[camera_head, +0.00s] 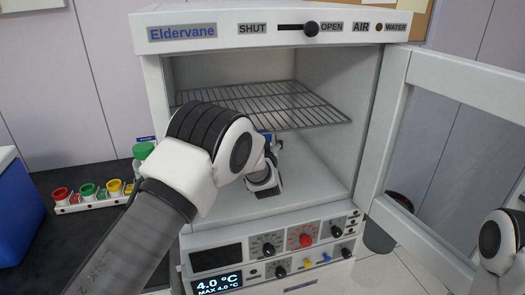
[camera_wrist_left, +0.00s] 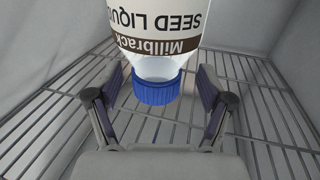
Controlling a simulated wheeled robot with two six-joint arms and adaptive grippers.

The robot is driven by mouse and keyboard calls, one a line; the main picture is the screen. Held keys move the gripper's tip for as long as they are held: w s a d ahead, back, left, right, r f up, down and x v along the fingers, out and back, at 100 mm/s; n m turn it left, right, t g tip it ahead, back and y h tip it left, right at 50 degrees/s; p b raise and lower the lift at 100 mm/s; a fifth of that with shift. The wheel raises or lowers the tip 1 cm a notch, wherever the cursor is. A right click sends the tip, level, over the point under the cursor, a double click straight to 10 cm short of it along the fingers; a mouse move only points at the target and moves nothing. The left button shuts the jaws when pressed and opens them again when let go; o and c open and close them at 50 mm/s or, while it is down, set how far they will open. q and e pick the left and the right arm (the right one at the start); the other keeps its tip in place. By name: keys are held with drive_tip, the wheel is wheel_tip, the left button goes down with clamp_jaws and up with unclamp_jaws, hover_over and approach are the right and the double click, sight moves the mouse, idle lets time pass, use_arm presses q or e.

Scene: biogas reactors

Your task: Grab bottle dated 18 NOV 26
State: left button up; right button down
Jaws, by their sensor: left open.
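A white bottle (camera_wrist_left: 160,28) with a blue cap (camera_wrist_left: 158,90) fills the top middle of the left wrist view. Its label reads "Millbrack" and "SEED LIQU..." upside down; no date shows. My left gripper (camera_wrist_left: 160,84) is open, with one finger on each side of the bottle's neck and cap, and gaps show on both sides. In the head view my left gripper (camera_head: 264,180) is inside the open white cabinet (camera_head: 225,20), below the wire shelf (camera_head: 290,105). My arm hides most of the bottle there. My right gripper is not in view; part of that arm shows at the right edge.
The cabinet's glazed door (camera_head: 390,130) stands open to the right. A control panel (camera_head: 270,250) with knobs and a 4.0 °C display lies below the opening. Coloured cups (camera_head: 88,190) in a white rack and a blue box (camera_head: 18,210) stand on the dark bench at left.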

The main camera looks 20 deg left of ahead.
use_arm(q)
drive_tip(key=shift+w+a+f, duration=0.1)
drive_tip(key=shift+w+f, duration=0.15)
drive_tip(key=shift+w, duration=0.25)
drive_tip(key=shift+w+f, duration=0.2)
drive_tip(key=shift+w, duration=0.25)
drive_tip(key=shift+s+r, duration=0.4)
drive_tip(key=shift+s, duration=0.05)
drive_tip(key=c, duration=0.5)
drive_tip(key=shift+s, duration=0.1)
drive_tip(key=c, duration=0.5)
clamp_jaws()
drive_tip(key=shift+w, duration=0.2)
